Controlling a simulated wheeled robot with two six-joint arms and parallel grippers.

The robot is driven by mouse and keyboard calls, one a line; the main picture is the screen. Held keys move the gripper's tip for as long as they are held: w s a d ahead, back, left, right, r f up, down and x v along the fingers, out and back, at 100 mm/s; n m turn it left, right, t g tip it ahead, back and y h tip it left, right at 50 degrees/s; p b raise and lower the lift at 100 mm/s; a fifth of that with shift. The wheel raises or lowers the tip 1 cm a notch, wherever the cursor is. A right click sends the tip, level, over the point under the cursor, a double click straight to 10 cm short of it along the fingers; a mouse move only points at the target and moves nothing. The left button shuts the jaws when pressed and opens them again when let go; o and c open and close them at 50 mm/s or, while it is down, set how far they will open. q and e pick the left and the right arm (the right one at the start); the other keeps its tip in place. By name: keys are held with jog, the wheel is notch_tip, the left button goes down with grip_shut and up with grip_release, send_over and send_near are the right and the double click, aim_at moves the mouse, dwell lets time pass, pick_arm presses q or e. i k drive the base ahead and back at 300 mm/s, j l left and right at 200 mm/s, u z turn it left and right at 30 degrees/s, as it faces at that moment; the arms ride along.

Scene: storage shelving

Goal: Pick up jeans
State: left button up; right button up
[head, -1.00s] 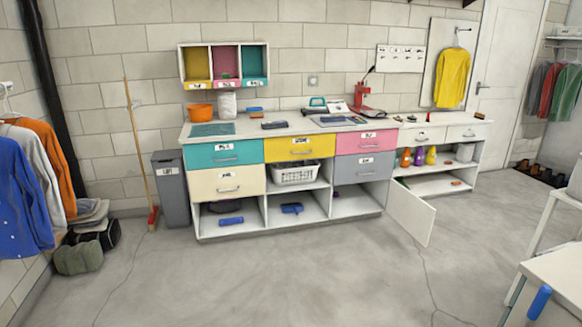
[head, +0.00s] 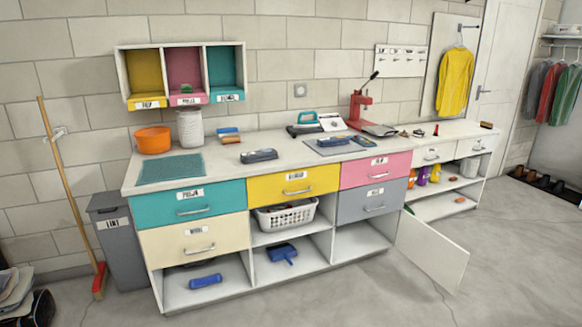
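I cannot make out any jeans for certain. A white basket (head: 286,215) stands on the open shelf under the yellow drawer (head: 294,184), and what lies in it is too small to tell. A pile of folded grey and pale cloth (head: 14,288) is cut off at the lower left edge. Neither of my grippers is in view.
A white counter (head: 222,157) with coloured drawers runs along the wall. A low white door (head: 432,250) stands open into the floor space at its right. A bin (head: 119,240) and a broom (head: 66,185) stand at the left. The front floor (head: 345,305) is clear.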

aim_at(329, 142)
jog(key=i+z, duration=0.15)
jog(key=i, duration=0.95)
jog(key=i+j+z, duration=0.15)
jog(key=i, duration=0.95)
jog(key=l, duration=0.1)
